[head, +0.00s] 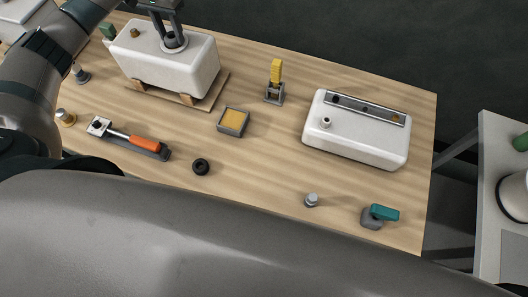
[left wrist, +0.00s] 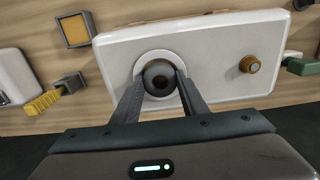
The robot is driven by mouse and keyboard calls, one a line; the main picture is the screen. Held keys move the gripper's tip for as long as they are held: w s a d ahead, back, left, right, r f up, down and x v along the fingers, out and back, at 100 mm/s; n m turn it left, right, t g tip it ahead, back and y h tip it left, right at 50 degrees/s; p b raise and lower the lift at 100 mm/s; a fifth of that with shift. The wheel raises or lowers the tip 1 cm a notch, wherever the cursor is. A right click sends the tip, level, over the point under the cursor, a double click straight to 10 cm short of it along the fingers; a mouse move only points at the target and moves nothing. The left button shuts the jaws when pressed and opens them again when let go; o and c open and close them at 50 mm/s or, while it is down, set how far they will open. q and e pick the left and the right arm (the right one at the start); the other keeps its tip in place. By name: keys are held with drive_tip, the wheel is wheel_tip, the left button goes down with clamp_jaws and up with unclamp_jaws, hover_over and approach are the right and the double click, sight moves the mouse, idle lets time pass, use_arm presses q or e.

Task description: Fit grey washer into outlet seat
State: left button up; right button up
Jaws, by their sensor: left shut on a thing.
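My left gripper (head: 172,40) points down at the top of a white tank (head: 165,65). It is shut on the grey washer (left wrist: 158,78), a dark ring that also shows in the head view (head: 170,41). The washer is over the outlet seat (left wrist: 151,54), a pale round ring in the tank's face, and looks roughly centred in it. I cannot tell whether it touches the seat's bottom. The fingers hide part of the seat. My right gripper is not in view.
The tank lies on a wooden cradle (head: 204,104), with a brass knob (left wrist: 249,64) beside the seat. A second white tank (head: 350,143), a black ring (head: 201,167), an orange-handled tool (head: 144,142) and a yellow-padded tray (head: 233,121) are on the table. The table's middle is mostly clear.

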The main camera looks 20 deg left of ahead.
use_arm(q)
drive_tip(key=shift+f, duration=0.15)
drive_tip(key=o, duration=1.4)
drive_tip(key=shift+r, duration=0.2)
drive_tip(key=shift+r, duration=3.75)
drive_tip(key=shift+r, duration=0.15)
